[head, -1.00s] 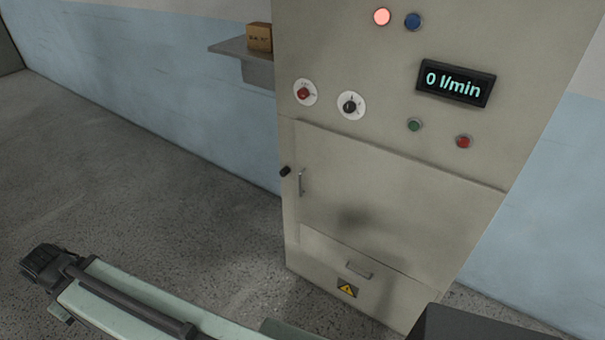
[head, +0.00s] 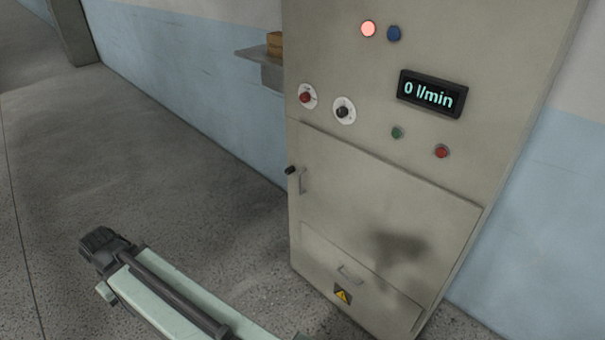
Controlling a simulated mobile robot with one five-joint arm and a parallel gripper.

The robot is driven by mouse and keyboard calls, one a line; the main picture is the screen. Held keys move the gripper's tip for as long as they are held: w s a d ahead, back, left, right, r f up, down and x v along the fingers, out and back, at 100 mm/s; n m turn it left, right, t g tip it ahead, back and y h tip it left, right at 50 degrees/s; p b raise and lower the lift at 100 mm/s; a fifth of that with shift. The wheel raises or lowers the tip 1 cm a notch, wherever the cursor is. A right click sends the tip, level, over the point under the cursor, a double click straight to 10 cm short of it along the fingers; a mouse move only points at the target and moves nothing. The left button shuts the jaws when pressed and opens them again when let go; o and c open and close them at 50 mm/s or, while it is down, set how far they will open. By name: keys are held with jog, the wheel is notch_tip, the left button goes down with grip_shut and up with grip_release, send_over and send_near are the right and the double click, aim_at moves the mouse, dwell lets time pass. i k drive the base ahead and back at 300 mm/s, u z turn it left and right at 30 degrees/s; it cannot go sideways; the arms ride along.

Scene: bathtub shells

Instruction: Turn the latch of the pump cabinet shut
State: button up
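The pump cabinet (head: 450,190) stands at the right centre, tall and beige. Its lower door (head: 390,205) looks flush with the front. A small black latch knob (head: 291,170) sits at the door's left edge, beside a thin vertical handle (head: 301,182). The knob is too small to tell its exact turn. My arm (head: 165,295) reaches in from the bottom edge, left of the cabinet and well apart from the latch. It ends in a dark joint block; I make out no gripper fingers in the view.
Above the door are a red switch (head: 305,97), a black rotary knob (head: 344,110), a display (head: 432,94) reading 0 l/min, lamps and buttons. A wall shelf (head: 262,58) with a box (head: 275,44) is behind left. The floor (head: 150,190) left of the cabinet is clear.

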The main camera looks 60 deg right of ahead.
aim_at(290, 169)
jog(key=u, duration=0.15)
jog(key=i, duration=0.95)
jog(key=z, duration=0.1)
